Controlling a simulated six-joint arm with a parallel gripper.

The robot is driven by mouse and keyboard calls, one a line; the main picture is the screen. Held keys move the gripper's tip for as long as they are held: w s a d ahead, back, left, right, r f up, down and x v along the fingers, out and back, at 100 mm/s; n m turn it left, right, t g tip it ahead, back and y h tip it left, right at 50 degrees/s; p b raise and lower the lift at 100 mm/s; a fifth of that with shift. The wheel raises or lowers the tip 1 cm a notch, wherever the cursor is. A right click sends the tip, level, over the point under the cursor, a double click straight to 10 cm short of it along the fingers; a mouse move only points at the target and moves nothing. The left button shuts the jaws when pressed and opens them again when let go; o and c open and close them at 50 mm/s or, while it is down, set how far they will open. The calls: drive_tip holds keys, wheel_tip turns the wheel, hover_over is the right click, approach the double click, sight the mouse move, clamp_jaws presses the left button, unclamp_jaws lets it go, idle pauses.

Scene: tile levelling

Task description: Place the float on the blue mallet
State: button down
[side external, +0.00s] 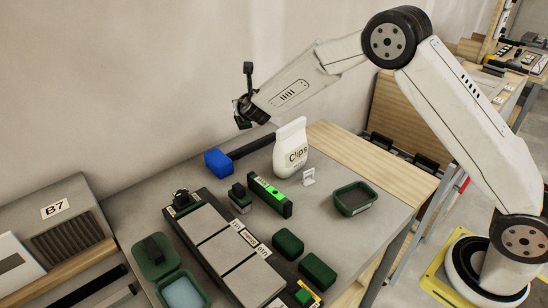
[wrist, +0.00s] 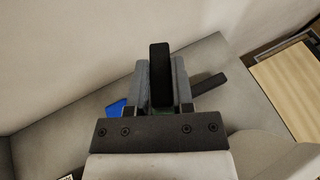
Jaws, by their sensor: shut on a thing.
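The blue mallet (side external: 218,162) lies on the grey table with its black handle pointing right and back. In the wrist view its blue head (wrist: 116,108) shows left of my jaws and part of its handle to the right. My gripper (side external: 241,108) is raised well above the mallet, slightly to the right of its head in the side view. It is shut on the float (side external: 243,122), a small dark green piece with a black handle (wrist: 160,75) between the jaws. The float is clear of the mallet; its underside is mostly hidden.
A white Clips bag (side external: 290,148) stands right of the mallet. In front are a green level (side external: 269,194), a block with a black grip (side external: 240,197), grey tiles (side external: 228,250) and green blocks (side external: 287,242). An open green tray (side external: 355,199) sits right. The wall is behind.

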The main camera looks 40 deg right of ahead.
drive_tip(key=shift+f, duration=2.25)
drive_tip(key=shift+f, duration=0.1)
drive_tip(key=shift+f, duration=1.8)
drive_tip(key=shift+f, duration=0.1)
drive_tip(key=shift+c, duration=2.4)
unclamp_jaws()
drive_tip(key=shift+s, duration=0.1)
drive_tip(key=v, duration=1.2)
